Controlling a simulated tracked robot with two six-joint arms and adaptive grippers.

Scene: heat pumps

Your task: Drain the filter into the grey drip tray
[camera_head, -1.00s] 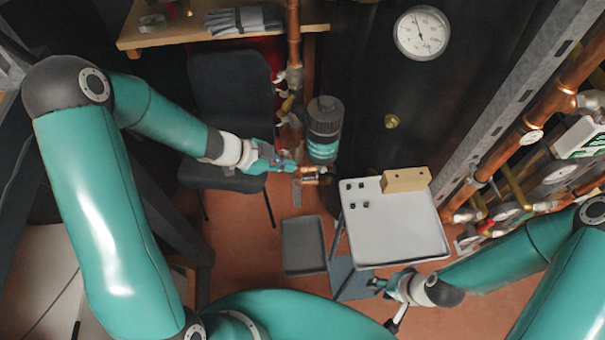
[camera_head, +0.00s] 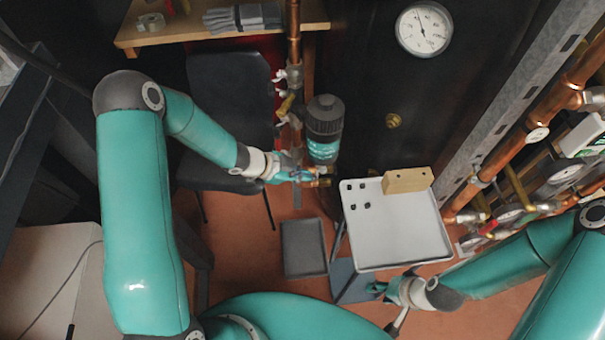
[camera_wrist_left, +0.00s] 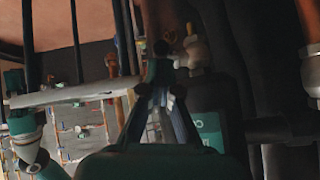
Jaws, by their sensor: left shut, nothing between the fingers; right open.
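The filter (camera_head: 324,130) is a cylinder with a dark grey cap and a teal band, upright on the copper pipework. It also shows in the left wrist view (camera_wrist_left: 208,122), partly hidden. The grey drip tray (camera_head: 304,248) lies on the floor below it and looks empty. My left gripper (camera_head: 304,176) is shut and empty beside the brass fitting (camera_head: 321,182) under the filter; I cannot tell whether it touches. In the left wrist view its fingers (camera_wrist_left: 162,52) meet at the tips. My right gripper (camera_head: 377,289) is open and empty by the front-left edge of the white tray table.
The white tray table (camera_head: 398,235) holds a tan block (camera_head: 406,180) and several small black pieces. A dark chair (camera_head: 230,110) stands behind my left arm. A wooden bench (camera_head: 180,35) with gloves (camera_head: 242,17) is at the back. Copper pipes run along the right.

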